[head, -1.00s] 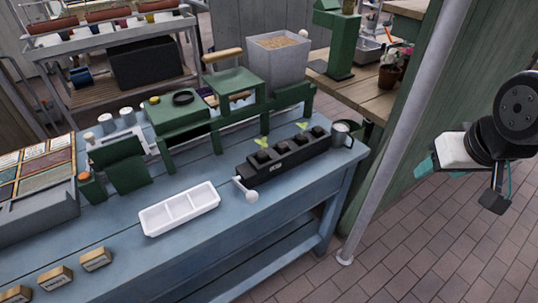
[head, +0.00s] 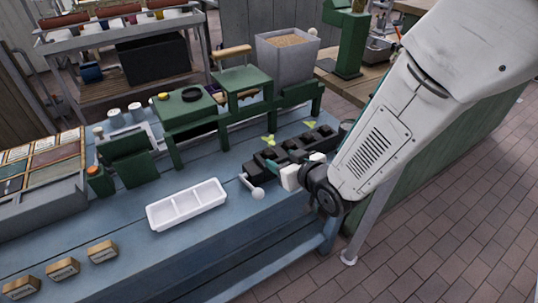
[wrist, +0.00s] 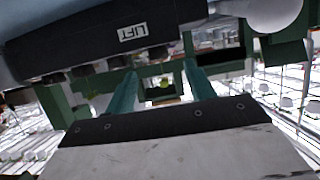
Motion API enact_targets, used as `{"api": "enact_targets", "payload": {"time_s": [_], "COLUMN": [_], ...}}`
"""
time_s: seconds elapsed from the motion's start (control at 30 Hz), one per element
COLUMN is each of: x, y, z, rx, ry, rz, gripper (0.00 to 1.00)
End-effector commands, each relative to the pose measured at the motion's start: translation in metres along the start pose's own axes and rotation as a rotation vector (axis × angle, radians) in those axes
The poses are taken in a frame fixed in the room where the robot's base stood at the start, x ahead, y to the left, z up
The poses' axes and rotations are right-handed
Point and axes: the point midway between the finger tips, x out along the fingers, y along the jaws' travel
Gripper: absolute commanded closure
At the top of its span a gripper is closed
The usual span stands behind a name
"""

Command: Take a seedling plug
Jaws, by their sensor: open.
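The black seedling block (head: 318,140) stands on the blue bench, with small green leaves of a seedling (head: 268,139) and another seedling (head: 309,123) at its far side. My gripper (head: 280,168) is at the block's near side, open, and hides part of it. In the wrist view my teal fingers (wrist: 162,88) are spread apart. The block (wrist: 60,45), with its "LIFT" label, fills the upper part of that view. A small yellow-green spot shows between the fingers; I cannot tell what it is. I see no plug held.
A white tray with three compartments (head: 160,219) lies on the bench left of the block. A white round knob (head: 258,193) stands at the block's left end. A green stand (head: 246,82) and a grey bin (head: 285,64) are behind. Small labelled boxes (head: 62,268) sit at front left.

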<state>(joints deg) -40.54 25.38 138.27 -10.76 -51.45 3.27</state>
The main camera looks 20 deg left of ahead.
Motion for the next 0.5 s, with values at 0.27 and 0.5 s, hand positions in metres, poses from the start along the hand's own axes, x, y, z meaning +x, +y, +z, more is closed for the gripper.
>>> {"api": "enact_targets", "payload": {"time_s": [0.27, 0.5], "x": [0.04, 0.055], "y": [0.001, 0.001], "z": [-0.004, -0.004], "rx": [0.001, 0.001], "ry": [-0.002, 0.0], "rz": [0.001, 0.002], "gripper": [0.46, 0.46]}}
